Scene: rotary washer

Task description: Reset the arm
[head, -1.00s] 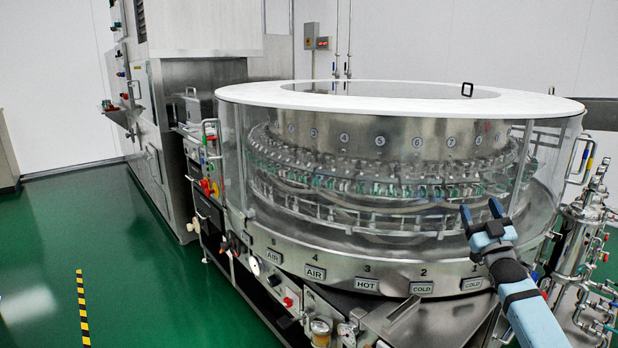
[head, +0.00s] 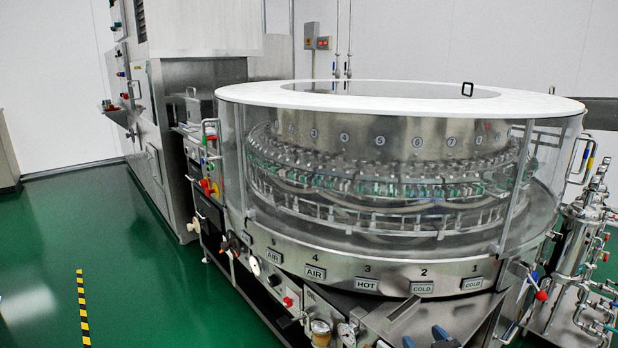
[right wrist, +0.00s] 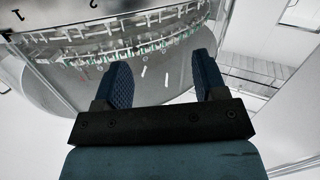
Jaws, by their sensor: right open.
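My right gripper (head: 424,338) shows only as blue fingertips at the bottom edge of the head view, in front of the rotary washer (head: 370,282) and below its COLD labels. In the right wrist view, its two blue ridged fingers (right wrist: 163,82) are spread apart with nothing between them. The washer's clear wall and rows of small fittings (right wrist: 125,40) lie beyond the fingers. The rest of my right arm is out of the head view. My left gripper is not in view.
A white ring-shaped lid (head: 545,103) tops the washer. Steel pipes and valves (head: 577,235) stand to its right, and a red-knobbed lever (head: 541,295) sticks out at lower right. A tall steel cabinet (head: 205,80) stands behind left.

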